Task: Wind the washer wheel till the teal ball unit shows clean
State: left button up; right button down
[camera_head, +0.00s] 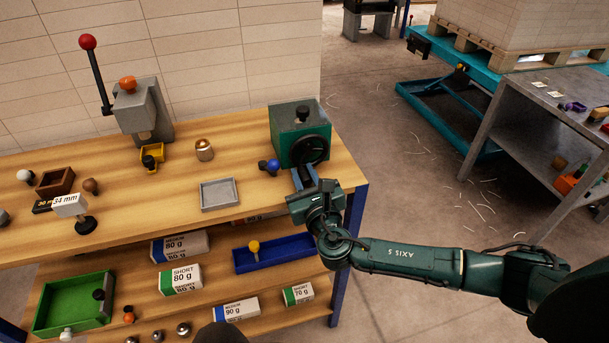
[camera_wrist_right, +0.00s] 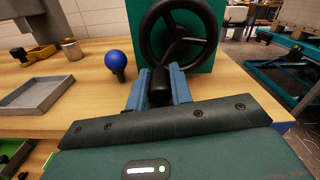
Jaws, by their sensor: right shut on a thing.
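I see no clearly teal ball. My left gripper is out of view.
A grey tray (camera_head: 219,194) and a brass-coloured pot (camera_head: 204,150) lie left of the washer. A grey lever press (camera_head: 143,112) with a red-knobbed lever stands further left.

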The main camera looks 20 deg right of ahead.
aim_at(305, 141)
jog(key=shift+a, duration=0.1)
